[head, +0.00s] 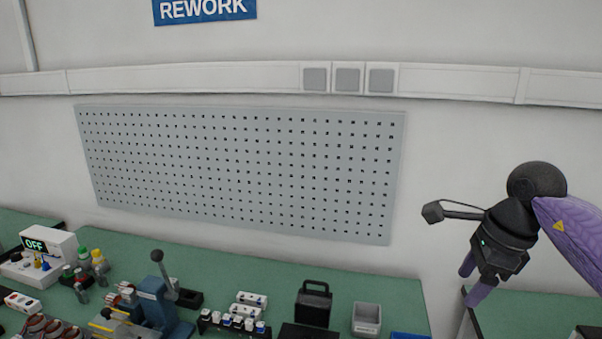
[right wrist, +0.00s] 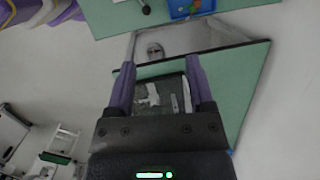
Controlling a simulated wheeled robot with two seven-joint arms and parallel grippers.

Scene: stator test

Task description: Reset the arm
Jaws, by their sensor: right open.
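My right arm comes in from the right edge in the head view. Its gripper (head: 468,289) points down, raised near the gap between the two green benches, with nothing seen between its purple fingers. In the right wrist view the same gripper (right wrist: 160,62) is open, its fingers wide apart. Beyond them show a green worktop (right wrist: 246,85) and a dark tray (right wrist: 172,92) with small pale pieces in it, partly hidden by the gripper body. My left gripper is in neither view.
The main green bench (head: 235,262) holds a tester reading OFF (head: 50,255), a blue lever press (head: 155,300), a black handled case (head: 313,303) and a grey bin (head: 367,319). A pegboard (head: 240,172) hangs behind. The air around my right gripper looks clear.

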